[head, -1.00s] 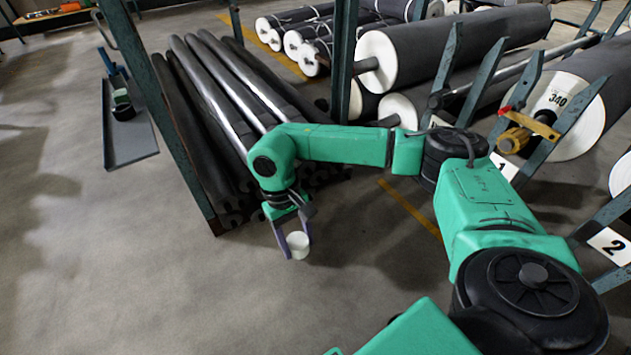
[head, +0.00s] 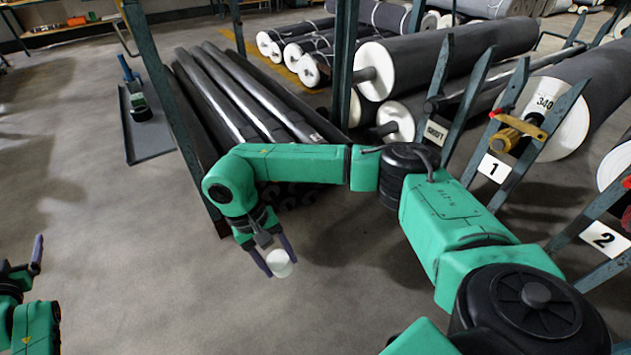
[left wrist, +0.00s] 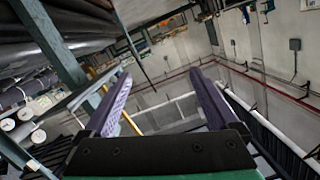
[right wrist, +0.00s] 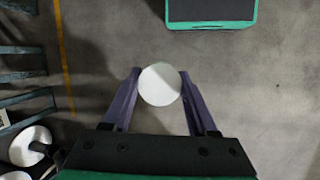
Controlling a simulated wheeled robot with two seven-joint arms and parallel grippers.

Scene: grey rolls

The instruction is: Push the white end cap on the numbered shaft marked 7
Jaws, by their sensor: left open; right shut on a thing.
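The white end cap (head: 280,264) is a short white cylinder. My right gripper (head: 271,262) is shut on it and holds it above open floor; in the right wrist view the cap (right wrist: 160,85) sits between the two fingertips. Several long grey shafts (head: 225,95) lie side by side in a stack behind my right arm. Their near ends are mostly hidden by that arm, and no mark 7 can be read. My left gripper (head: 22,262) is open and empty at the left edge; its fingers (left wrist: 160,95) stand apart in the left wrist view.
A green post (head: 165,90) stands beside the stack. Racks with large grey rolls (head: 460,55) and plates marked 1 (head: 494,168) and 2 (head: 604,238) stand at the right. A grey tray (head: 150,135) lies on the floor at the left. The floor in the left foreground is clear.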

